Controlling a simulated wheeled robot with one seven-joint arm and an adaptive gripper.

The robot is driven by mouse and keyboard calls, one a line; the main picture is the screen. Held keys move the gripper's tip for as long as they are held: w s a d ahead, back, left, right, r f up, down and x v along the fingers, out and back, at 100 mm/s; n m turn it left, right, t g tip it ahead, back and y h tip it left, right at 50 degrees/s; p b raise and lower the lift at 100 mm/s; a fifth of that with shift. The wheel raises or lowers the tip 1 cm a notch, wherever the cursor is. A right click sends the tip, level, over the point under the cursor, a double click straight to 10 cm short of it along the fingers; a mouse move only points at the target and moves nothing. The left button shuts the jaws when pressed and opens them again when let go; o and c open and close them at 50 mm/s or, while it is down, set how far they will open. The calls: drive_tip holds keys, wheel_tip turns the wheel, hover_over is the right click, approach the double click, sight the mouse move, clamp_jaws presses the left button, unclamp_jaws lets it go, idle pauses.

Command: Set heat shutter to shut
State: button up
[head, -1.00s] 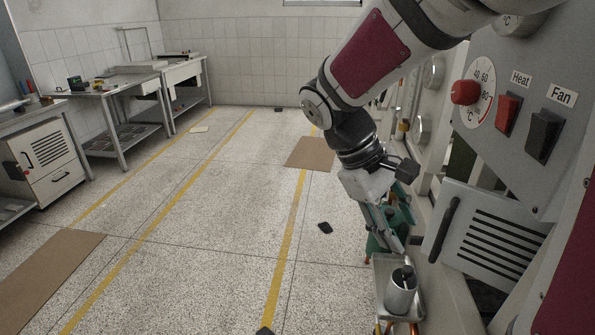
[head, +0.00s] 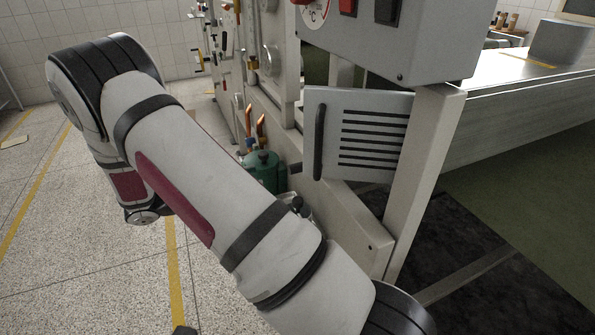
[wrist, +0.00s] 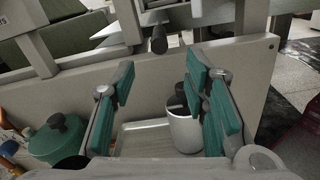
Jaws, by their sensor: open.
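The heat shutter (head: 345,165) is a light grey slotted panel with a black upright bar handle (head: 319,142), below the control box in the head view. It looks swung out at an angle from the frame. In the wrist view my gripper (wrist: 160,78) is open and empty, its teal-padded fingers spread wide. A black handle-like bar (wrist: 159,40) shows end-on beyond and between the fingertips, apart from them; I cannot tell for sure that it is the shutter's handle. My gripper is not visible in the head view.
A green pot (wrist: 58,138) sits at left in the wrist view. A white canister (wrist: 185,130) stands on a metal tray (wrist: 145,140) below the fingers. The control box (head: 430,40) overhangs the shutter. A post (head: 425,170) stands right of it. Open floor lies left.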

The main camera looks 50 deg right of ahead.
sight(301, 167)
drive_tip(key=p+x, duration=0.1)
drive_tip(key=x, duration=1.2)
drive_tip(key=shift+s+d, duration=0.15)
drive_tip(key=shift+d, duration=0.2)
clamp_jaws()
